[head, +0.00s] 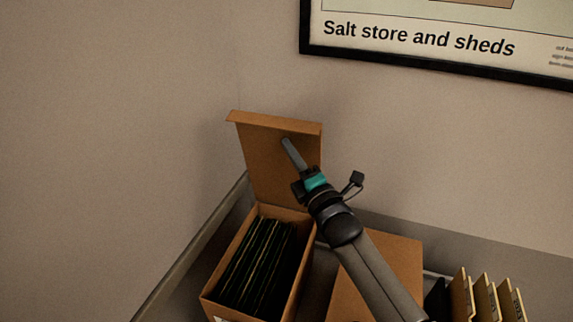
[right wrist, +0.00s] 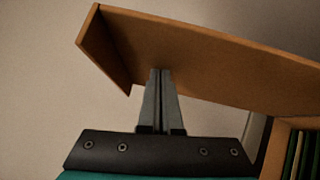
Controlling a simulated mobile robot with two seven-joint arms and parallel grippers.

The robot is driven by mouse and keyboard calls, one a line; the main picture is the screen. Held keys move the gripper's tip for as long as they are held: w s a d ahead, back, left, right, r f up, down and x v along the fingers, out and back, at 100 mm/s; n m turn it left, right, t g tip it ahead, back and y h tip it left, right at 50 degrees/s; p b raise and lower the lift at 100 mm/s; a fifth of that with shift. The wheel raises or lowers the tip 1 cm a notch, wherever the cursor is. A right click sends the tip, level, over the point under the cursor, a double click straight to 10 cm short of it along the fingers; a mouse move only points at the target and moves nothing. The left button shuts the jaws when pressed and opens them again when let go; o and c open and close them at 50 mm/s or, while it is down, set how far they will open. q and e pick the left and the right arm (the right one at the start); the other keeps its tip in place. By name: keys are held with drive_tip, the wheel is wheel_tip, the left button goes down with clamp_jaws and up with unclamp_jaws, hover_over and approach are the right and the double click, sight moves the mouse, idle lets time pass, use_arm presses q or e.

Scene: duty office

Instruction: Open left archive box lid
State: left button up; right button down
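The left archive box (head: 212,306) is brown cardboard and holds several dark files (head: 258,265). Its lid (head: 262,165) stands open, roughly upright at the back of the box, with its lip at the top. The lid's inner face also fills much of the right wrist view (right wrist: 215,62). My right gripper (head: 288,142) is in front of the lid's inner face, its fingers toward the upper right part. In the right wrist view the two fingers (right wrist: 161,72) are together with nothing between them. I cannot tell whether the tips touch the lid. My left gripper is not in view.
A second brown box (head: 402,250) with a closed top stands to the right, partly behind my right arm. Several tan folders (head: 486,300) stand farther right. The wall is close behind, with a framed poster (head: 420,40) above. A grey edge (head: 190,258) runs along the left.

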sight(301, 143)
drive_tip(key=w, duration=0.1)
drive_tip(key=w+b, duration=0.1)
drive_tip(key=w+d+b, duration=0.1)
drive_tip(key=shift+w+r, duration=0.3)
drive_tip(key=shift+r, duration=0.1)
drive_tip(key=shift+w+d+r, duration=0.15)
drive_tip(key=shift+w+r, duration=0.05)
drive_tip(key=shift+w, duration=0.1)
drive_tip(key=shift+s, duration=0.1)
